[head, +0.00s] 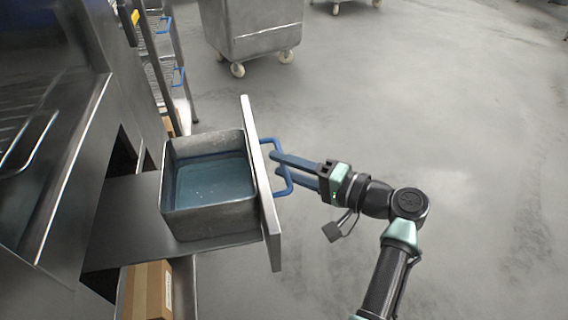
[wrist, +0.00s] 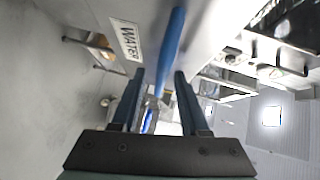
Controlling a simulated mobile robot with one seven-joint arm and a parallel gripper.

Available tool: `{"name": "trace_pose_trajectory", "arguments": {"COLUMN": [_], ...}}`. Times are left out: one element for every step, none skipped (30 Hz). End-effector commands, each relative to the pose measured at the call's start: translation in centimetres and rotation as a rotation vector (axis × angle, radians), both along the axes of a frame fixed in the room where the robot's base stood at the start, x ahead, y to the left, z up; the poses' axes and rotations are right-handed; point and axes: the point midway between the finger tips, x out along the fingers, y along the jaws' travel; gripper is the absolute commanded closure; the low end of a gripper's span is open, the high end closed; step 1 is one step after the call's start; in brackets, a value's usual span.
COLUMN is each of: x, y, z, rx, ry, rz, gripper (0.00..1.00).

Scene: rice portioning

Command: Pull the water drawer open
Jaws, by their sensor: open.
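The water drawer (head: 262,190) stands out from the steel unit, with a metal tank of water (head: 210,218) behind its front panel. Its blue handle (head: 289,180) is on the outer face. My gripper (head: 276,166) is open at the handle, with its long blue fingers pointing at the drawer front. In the wrist view, the handle (wrist: 172,40) runs ahead of the gap between the open fingers (wrist: 158,76). The panel carries a label reading WATER (wrist: 126,40). I cannot tell whether the fingers touch the handle.
A cardboard box (head: 146,290) sits in the unit below the drawer. A wheeled metal bin (head: 252,30) stands at the back, and a wire rack (head: 165,70) stands at the back left. The concrete floor (head: 450,130) to the right is clear.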

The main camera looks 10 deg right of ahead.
Motion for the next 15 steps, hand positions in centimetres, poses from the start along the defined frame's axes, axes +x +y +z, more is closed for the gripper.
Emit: {"name": "trace_pose_trajectory", "arguments": {"x": [-0.4, -0.7, -1.2, -1.7, -2.1, -2.7, -3.2, -3.7, -4.4, -4.8, -5.3, -5.9, -6.3, -6.7, -7.2], "y": [-0.6, -0.9, -1.3, -1.8, -2.3, -2.9, -3.4, -3.9, -4.5, -5.0, -5.4, -6.0, -6.4, -6.8, -7.2], "z": [0.2, 0.3, 0.4, 0.5, 0.6, 0.7, 0.8, 0.9, 1.1, 1.2, 1.2, 1.4, 1.4, 1.5, 1.6], "rx": [0.0, 0.001, 0.0, 0.0, 0.001, 0.001, 0.001, 0.0, 0.0, 0.0, 0.0, 0.0, 0.0, 0.0, 0.0], "ry": [-0.001, 0.0, 0.001, 0.0, 0.001, 0.001, 0.001, 0.0, 0.0, 0.0, 0.0, -0.001, -0.001, -0.001, -0.001], "rz": [-0.004, -0.005, -0.004, -0.006, -0.007, -0.007, -0.007, -0.007, -0.007, -0.008, -0.006, -0.007, -0.006, -0.006, -0.005], "gripper": [0.55, 0.55, 0.55, 0.55, 0.55, 0.55, 0.55, 0.55, 0.55, 0.55, 0.55, 0.55, 0.55, 0.55, 0.55]}}
